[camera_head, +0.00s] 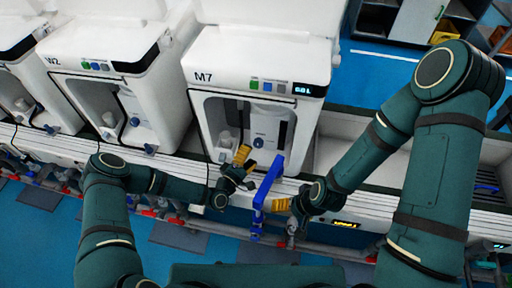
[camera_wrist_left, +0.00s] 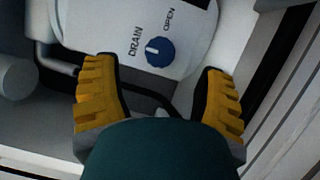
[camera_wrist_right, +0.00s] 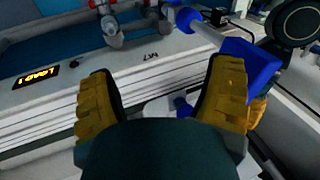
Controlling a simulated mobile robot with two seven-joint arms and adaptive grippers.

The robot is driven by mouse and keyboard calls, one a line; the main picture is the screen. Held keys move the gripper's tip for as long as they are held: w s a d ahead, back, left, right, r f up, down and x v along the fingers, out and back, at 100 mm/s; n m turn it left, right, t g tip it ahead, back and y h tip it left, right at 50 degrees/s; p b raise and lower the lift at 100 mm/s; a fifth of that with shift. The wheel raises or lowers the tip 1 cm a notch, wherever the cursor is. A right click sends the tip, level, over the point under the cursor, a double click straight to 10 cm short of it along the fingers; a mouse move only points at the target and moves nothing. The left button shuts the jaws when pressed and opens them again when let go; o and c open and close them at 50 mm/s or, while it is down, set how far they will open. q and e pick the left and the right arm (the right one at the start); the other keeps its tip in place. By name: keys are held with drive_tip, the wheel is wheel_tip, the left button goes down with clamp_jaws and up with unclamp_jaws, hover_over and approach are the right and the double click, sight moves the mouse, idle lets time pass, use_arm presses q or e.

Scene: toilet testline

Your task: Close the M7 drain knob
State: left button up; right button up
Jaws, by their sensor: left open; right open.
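The M7 machine (camera_head: 262,75) stands in the middle of the head view. Its blue round drain knob (camera_head: 258,142) is on the front panel inside the bay. In the left wrist view the knob (camera_wrist_left: 159,52) sits by the words DRAIN and OPEN, with a small white mark on its face. My left gripper (camera_head: 246,162) is open and empty in front of the bay. In its wrist view the knob appears between the spread yellow fingers (camera_wrist_left: 160,76), apart from both. My right gripper (camera_head: 282,204) is open, low and right of the bay, beside a blue lever.
The upright blue lever (camera_head: 268,185) stands between my grippers; it is close to the right fingers in the right wrist view (camera_wrist_right: 250,65). The W2 machine (camera_head: 105,45) is to the left. Pipes with red fittings (camera_head: 150,212) run below the bench edge.

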use_arm(q)
drive_tip(key=v, duration=0.6)
drive_tip(key=shift+s, duration=0.15)
idle(0.3)
drive_tip(key=s+a+r+m+g+y, duration=0.1)
drive_tip(key=s+a+m+g+y, duration=0.1)
drive_tip(key=s+m+g, duration=0.3)
drive_tip(key=s+a+r+m+g+y, duration=0.1)
drive_tip(key=s+m+g+y, duration=0.3)
drive_tip(key=s+g, duration=0.5)
drive_tip(key=s+r+m, duration=0.1)
drive_tip(key=s+m, duration=0.1)
drive_tip(key=shift+a+m, duration=0.3)
drive_tip(key=shift+a, duration=0.1)
